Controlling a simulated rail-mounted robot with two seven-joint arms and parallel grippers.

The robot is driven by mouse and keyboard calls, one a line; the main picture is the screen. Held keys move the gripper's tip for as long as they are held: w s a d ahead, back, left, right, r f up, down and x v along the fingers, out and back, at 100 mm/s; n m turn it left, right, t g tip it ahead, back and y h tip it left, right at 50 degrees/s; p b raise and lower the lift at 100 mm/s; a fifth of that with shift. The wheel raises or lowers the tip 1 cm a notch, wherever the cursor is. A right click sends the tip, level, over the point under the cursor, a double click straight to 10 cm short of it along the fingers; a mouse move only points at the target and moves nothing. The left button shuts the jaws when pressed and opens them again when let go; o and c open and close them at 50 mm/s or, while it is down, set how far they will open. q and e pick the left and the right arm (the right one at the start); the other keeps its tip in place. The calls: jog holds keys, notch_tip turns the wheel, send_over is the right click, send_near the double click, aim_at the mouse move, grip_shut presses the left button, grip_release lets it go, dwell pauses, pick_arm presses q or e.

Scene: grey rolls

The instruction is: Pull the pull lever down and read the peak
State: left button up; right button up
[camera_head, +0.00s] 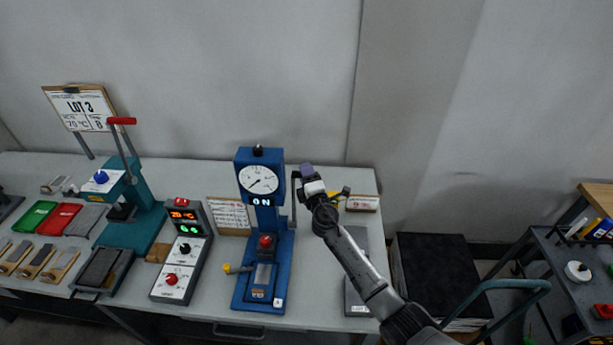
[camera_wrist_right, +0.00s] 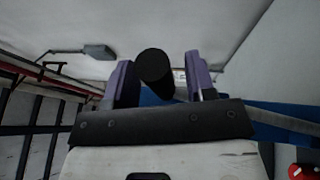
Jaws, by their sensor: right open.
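The blue pull tester (camera_head: 270,225) stands on the bench with a round white dial (camera_head: 258,179) and a display (camera_head: 262,201) that seems to read 0 N. The dial's needle is too small to read exactly. A grey lever arm (camera_head: 294,205) runs along the tester's right side. My right gripper (camera_head: 308,175) is beside the lever's top, hiding part of it. In the right wrist view a black cylindrical grip (camera_wrist_right: 154,70), apparently the lever's handle, lies between the open purple fingers, with gaps at both sides. My left gripper is not in view.
A control box (camera_head: 183,250) showing 20 °C stands left of the tester. Further left are a teal press (camera_head: 135,205) with a red handle, red (camera_head: 58,219) and green trays (camera_head: 34,216), and a LOT 3 sign (camera_head: 80,107). A grey plate lies under my right arm.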

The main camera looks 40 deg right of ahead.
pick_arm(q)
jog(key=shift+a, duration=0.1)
pick_arm(e)
jog(key=c, duration=0.6)
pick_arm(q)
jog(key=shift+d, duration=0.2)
pick_arm(e)
grip_shut()
